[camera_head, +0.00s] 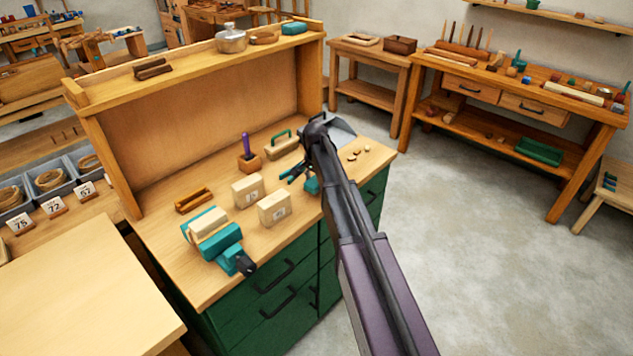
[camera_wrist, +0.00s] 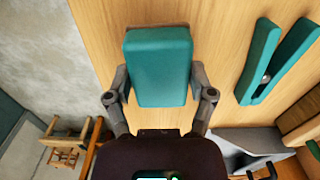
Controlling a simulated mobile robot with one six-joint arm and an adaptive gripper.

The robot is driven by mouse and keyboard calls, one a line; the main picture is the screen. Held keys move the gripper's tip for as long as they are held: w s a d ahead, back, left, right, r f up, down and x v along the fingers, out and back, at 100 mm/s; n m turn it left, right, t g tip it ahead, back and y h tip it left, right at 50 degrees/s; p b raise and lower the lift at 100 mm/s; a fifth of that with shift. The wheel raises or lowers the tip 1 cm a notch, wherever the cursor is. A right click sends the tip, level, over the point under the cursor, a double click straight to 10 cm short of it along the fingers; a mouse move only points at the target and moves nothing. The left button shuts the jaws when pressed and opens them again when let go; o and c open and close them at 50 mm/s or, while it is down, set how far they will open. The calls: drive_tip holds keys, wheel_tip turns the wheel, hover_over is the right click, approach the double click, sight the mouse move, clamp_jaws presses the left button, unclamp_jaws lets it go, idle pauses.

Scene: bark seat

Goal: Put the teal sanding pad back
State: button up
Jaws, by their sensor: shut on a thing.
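The teal sanding pad (camera_wrist: 160,65) is a rounded block between the two grey fingers of my gripper (camera_wrist: 158,82), which is shut on its sides. In the head view a teal corner of the pad (camera_head: 311,186) shows beside my arm, low over the right part of the workbench top (camera_head: 165,235). My arm hides most of my gripper and the pad there. I cannot tell whether the pad touches the wood. A similar teal block (camera_head: 294,28) lies at the right of the bench's upper shelf (camera_head: 205,50).
A teal clamp (camera_wrist: 275,65) lies close beside the pad. Two pale labelled blocks (camera_head: 273,208), a teal vise (camera_head: 219,243), a teal-handled wooden block (camera_head: 282,145) and a grey dustpan (camera_head: 341,130) are on the bench. The shelf also holds a glass jar (camera_head: 230,39).

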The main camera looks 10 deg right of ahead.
drive_tip(key=shift+f+b, duration=0.35)
drive_tip(key=shift+f, duration=0.2)
drive_tip(key=shift+s+f+b, duration=0.1)
drive_tip(key=shift+f+b, duration=0.2)
idle(1.1)
drive_tip(key=o, duration=1)
drive_tip(key=shift+c, duration=0.2)
drive_tip(key=shift+r, duration=0.15)
drive_tip(key=shift+r+p, duration=3.4)
drive_tip(key=shift+p, duration=0.15)
drive_tip(key=shift+s, duration=0.15)
drive_tip(key=s+n, duration=1)
drive_tip(key=s, duration=1.8)
drive_tip(key=shift+s+d, duration=0.2)
drive_tip(key=shift+s, duration=0.2)
